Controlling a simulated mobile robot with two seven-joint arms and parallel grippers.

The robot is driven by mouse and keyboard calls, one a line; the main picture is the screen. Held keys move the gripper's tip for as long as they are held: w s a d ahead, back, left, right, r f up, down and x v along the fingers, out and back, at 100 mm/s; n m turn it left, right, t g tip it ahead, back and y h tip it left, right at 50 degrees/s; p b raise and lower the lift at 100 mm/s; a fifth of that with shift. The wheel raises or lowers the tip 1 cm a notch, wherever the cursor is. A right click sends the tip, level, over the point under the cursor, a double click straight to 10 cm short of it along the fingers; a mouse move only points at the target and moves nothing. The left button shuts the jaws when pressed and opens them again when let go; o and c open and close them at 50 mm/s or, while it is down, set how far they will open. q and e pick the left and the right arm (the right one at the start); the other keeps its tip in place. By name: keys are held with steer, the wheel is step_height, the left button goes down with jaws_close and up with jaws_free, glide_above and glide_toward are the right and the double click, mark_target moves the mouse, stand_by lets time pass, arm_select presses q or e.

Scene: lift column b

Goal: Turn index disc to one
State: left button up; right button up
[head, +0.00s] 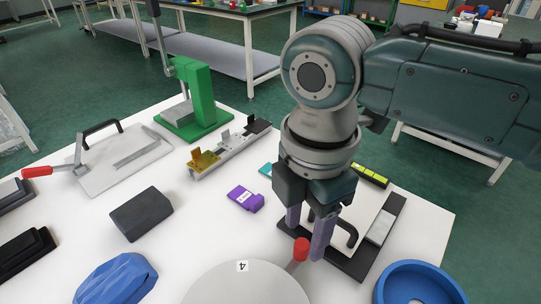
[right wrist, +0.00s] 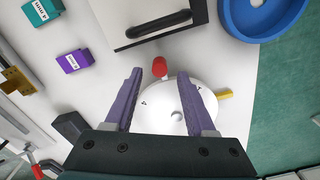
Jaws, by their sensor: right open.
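The index disc (head: 245,287) is a pale round plate at the bottom edge of the head view, partly cut off, with a "4" label at its far rim. A red knob (head: 301,249) sticks out from its rim on a short arm. In the right wrist view the whole white disc (right wrist: 178,108) shows between and beyond my fingers, with the red knob (right wrist: 159,67) at its top and a yellow peg (right wrist: 225,94) at its side. My right gripper (head: 308,236) is open, its purple fingers pointing down, one to each side of the red knob with gaps. My left gripper is out of view.
A black-edged board with a black handle (head: 347,233) lies just beyond the right gripper. A blue ring-shaped dish (head: 415,284) stands right of the disc. A purple block (head: 245,198), a dark block (head: 141,213) and a green press (head: 195,97) stand on the white table.

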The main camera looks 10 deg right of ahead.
steer(key=shift+f, duration=1.25)
jaws_close()
stand_by(0.5)
